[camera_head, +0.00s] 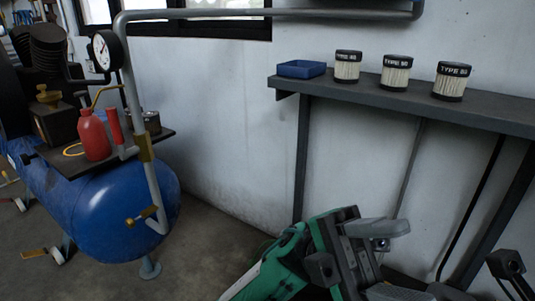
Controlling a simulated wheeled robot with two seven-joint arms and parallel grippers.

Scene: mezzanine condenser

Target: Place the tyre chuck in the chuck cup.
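I cannot make out the tyre chuck for certain. The chuck cup is also not certain; small dark metal cups (151,122) stand at the right end of the board above the blue tank. My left gripper (398,262), on the green arm, is low in front of the wall below the shelf. Its two grey fingers point right with a gap between them. A small shiny round part (381,244) shows by the upper finger; I cannot tell what it is. Dark parts of what looks like my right gripper (508,268) show at the lower right edge, mostly cut off.
A blue tank (110,212) stands at left, with a red bottle (94,135) on its board (62,160). A grey pipe (135,85) with a gauge (107,50) rises beside it. The wall shelf (420,100) holds a blue tray (301,69) and three filters (396,72).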

